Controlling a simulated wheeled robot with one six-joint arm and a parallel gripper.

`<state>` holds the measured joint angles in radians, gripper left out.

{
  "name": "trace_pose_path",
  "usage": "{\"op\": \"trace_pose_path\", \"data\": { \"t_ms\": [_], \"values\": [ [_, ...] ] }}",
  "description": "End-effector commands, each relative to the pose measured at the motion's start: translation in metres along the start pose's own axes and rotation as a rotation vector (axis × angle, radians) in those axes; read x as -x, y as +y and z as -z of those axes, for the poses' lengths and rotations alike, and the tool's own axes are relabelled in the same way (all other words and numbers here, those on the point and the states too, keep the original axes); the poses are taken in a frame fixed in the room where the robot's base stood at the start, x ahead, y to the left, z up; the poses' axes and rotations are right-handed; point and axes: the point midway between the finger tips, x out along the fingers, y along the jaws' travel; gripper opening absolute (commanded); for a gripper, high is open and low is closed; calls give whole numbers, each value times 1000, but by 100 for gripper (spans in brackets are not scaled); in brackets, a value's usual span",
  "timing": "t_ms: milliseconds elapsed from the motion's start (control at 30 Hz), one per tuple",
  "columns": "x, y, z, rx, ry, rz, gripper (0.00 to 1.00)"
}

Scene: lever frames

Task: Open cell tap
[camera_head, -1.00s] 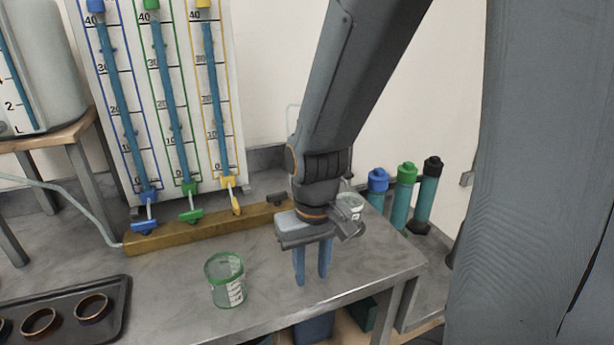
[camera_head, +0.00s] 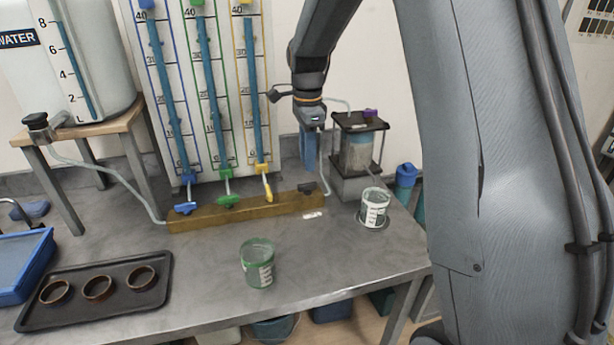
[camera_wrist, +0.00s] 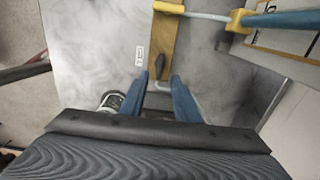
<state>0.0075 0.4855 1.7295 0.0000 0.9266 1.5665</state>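A brass manifold bar (camera_head: 245,214) lies along the back of the bench. A small black tap (camera_head: 307,188) sits at its right end, by a white label; I take it to be the cell tap. In the wrist view the black tap lever (camera_wrist: 160,67) points along the picture, ahead of the fingers and between their lines. My gripper (camera_head: 309,168) hangs just above and behind the tap in the head view. In the wrist view its two blue fingers (camera_wrist: 160,85) stand apart with nothing held. Whether they touch the lever cannot be told.
A clear cell (camera_head: 357,150) with black plates stands right of the tap, with a white-rimmed cup (camera_head: 375,208) before it. A green-rimmed cup (camera_head: 257,262) stands on the front bench. Blue, green and yellow taps (camera_head: 227,201) line the manifold under tall tubes.

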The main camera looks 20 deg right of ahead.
Motion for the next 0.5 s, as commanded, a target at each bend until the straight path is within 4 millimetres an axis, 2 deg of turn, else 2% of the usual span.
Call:
{"op": "trace_pose_path", "data": {
  "t_ms": [300, 500],
  "values": [
    [-47, 3, -1, 3, 0, -5, 29],
    [-67, 2, -1, 3, 0, -2, 29]
  ]
}}
